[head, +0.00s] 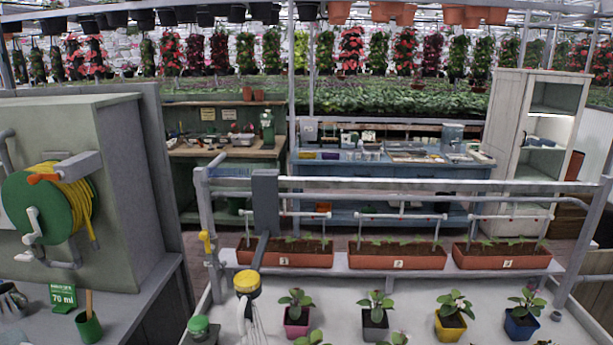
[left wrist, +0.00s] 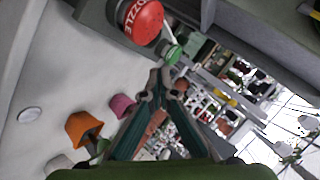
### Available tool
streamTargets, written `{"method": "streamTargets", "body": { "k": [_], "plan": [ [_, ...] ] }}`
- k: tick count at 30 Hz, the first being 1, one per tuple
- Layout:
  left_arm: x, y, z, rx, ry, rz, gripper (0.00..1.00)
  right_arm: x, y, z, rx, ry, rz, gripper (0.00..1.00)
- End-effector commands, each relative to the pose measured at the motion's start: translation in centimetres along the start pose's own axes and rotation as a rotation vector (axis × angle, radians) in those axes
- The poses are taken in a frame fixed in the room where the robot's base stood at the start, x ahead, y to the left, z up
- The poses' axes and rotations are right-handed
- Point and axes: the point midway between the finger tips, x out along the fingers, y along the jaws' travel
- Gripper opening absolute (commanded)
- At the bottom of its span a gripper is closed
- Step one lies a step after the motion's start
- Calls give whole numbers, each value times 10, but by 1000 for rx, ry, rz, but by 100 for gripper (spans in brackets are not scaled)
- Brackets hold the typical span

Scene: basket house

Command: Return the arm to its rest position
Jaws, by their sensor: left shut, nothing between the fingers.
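My left gripper (left wrist: 165,88) shows in the left wrist view. Its teal fingers run up from the bottom and meet at the tips, shut with nothing between them. A red round cap with white lettering (left wrist: 140,20) is beyond the tips, toward the top. A small green cap (left wrist: 173,55) is just past the tips. I cannot tell the distance to either. In the head view I cannot make out the left gripper's fingers, and the right gripper is not in view.
In the head view, potted seedlings (head: 375,310) stand on a white bench. Behind them, several planter troughs (head: 400,260) sit on a shelf under a grey rail. A yellow-capped fitting (head: 246,283) stands at the bench's left. A hose reel (head: 45,205) is at far left.

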Motion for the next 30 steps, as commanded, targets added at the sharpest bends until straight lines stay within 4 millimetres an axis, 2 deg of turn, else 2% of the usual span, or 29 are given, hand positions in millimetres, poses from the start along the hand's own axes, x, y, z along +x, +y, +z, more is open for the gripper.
{"method": "streamTargets", "body": {
  "k": [1, 3, 6, 11, 21, 22, 24, 30],
  "plan": [
    [-23, 27, 20, -88, -47, 79, 0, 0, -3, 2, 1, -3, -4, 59],
    [-52, 57, 42, -202, -113, 177, 0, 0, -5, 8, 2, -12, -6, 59],
    [-90, 89, 63, -321, -194, 284, 0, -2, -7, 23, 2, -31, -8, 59],
    [-139, 122, 83, -443, -298, 406, 0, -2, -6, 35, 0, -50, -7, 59],
    [-228, 164, 109, -603, -478, 586, 0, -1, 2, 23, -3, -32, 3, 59],
    [-232, 168, 111, -612, -491, 596, 0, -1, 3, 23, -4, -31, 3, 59],
    [-216, 180, 116, -605, -493, 594, 0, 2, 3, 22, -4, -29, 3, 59],
    [-186, 212, 130, -598, -506, 601, 0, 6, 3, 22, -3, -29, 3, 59]
  ]
}}
